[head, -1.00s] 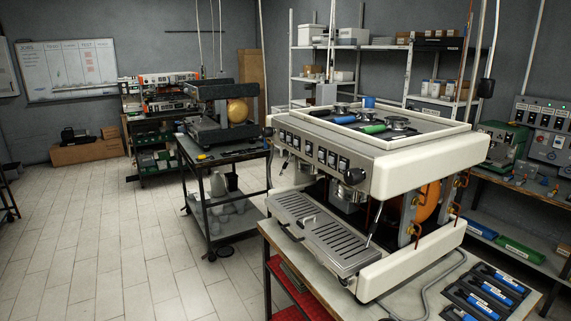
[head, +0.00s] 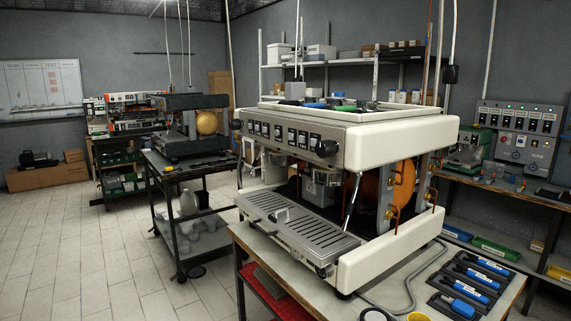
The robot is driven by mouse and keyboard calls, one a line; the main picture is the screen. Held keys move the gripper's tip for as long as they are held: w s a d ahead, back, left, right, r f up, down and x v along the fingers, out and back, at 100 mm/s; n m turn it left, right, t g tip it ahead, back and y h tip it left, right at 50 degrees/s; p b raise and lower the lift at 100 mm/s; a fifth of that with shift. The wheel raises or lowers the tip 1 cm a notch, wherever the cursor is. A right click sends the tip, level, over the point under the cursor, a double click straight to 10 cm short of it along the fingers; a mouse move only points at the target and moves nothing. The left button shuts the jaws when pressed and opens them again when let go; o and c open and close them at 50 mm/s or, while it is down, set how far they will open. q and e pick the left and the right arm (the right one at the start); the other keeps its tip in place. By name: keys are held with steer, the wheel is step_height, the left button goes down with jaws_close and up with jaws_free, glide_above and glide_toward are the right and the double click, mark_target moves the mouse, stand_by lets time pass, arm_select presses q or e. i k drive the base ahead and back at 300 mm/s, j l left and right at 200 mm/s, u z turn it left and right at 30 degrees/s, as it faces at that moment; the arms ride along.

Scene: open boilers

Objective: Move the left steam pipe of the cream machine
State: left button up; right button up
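The cream machine (head: 400,143) stands on a workbench in the middle of the head view, its front turned to the lower left. A black knob (head: 236,125) sticks out at its left front corner. The left steam pipe (head: 241,160) seems to hang below that knob, thin and hard to make out. The right steam pipe (head: 352,202) hangs at the near front corner, below another black knob (head: 327,148). Neither of my grippers is in view.
The machine's workbench (head: 385,298) carries a grey hose and a tray of blue-handled tools (head: 470,280). A dark cart (head: 186,205) with another machine stands to the left. The tiled floor (head: 75,240) at left is open.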

mark_target(256, 162)
steer(key=i+j+z, duration=0.35)
steer(key=j+z, duration=0.15)
steer(key=j, duration=0.2)
steer(key=i+j+z, duration=0.15)
steer(key=j+z, duration=0.15)
steer(key=j, duration=0.05)
